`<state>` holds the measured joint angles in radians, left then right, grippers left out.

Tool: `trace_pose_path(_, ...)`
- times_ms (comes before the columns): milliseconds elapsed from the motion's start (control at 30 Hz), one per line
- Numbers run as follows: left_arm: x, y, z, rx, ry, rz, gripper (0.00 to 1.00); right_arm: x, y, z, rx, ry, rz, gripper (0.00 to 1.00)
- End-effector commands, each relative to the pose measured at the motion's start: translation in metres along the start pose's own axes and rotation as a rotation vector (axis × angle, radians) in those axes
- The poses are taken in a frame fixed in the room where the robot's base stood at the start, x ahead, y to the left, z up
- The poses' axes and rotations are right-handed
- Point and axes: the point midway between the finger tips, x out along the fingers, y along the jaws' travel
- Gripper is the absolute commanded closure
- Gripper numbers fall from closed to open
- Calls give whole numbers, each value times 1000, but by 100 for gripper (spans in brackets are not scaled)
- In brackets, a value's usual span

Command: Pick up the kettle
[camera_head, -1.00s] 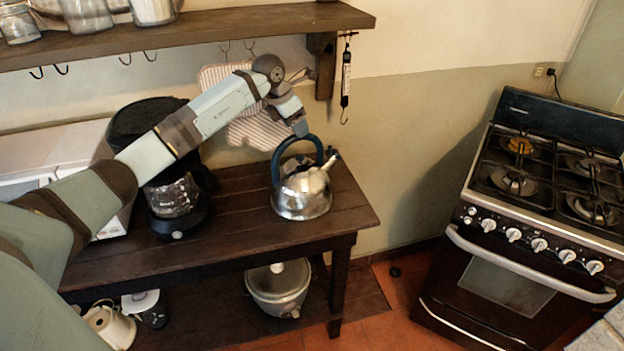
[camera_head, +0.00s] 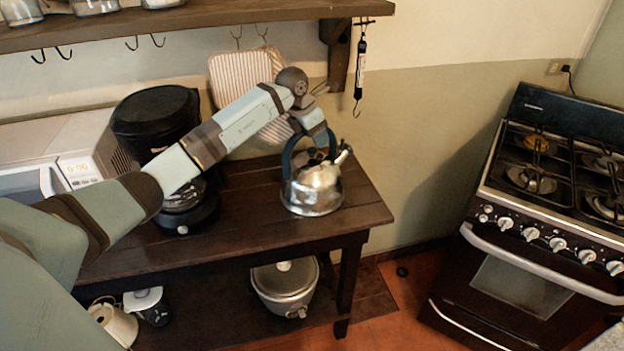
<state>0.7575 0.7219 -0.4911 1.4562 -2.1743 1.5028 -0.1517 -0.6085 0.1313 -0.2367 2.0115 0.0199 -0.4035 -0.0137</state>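A shiny metal kettle (camera_head: 312,193) with a dark blue arched handle and a short spout stands near the right end of the dark wooden table (camera_head: 245,226). My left arm reaches in from the left, and my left gripper (camera_head: 316,140) is at the top of the kettle's handle. It overlaps the handle in this view. Its fingertips are hidden or too small to tell whether they are shut on the handle. The kettle looks upright, and I see no clear gap between it and the table. My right gripper is not in view.
A black coffee maker (camera_head: 157,118) and a white microwave (camera_head: 62,150) stand left of the kettle. A wall shelf (camera_head: 200,18) with hooks hangs above. A pot (camera_head: 285,283) sits on the lower shelf. A stove (camera_head: 545,215) stands at the right, with open floor between.

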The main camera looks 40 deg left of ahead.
Motion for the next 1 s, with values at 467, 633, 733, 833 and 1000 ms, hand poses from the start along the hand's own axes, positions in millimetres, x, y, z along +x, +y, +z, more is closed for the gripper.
trace_pose_path(467,0,0,0,0,1,0,100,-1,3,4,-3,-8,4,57)
trace_pose_path(633,1,0,-1,0,1,0,100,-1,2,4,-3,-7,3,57)
trace_pose_path(733,1,0,-1,0,1,0,100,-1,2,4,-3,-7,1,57)
trace_pose_path(833,1,0,-1,0,2,0,100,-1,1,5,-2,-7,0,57)
trace_pose_path(1000,1,0,-1,0,2,0,100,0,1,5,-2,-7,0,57)
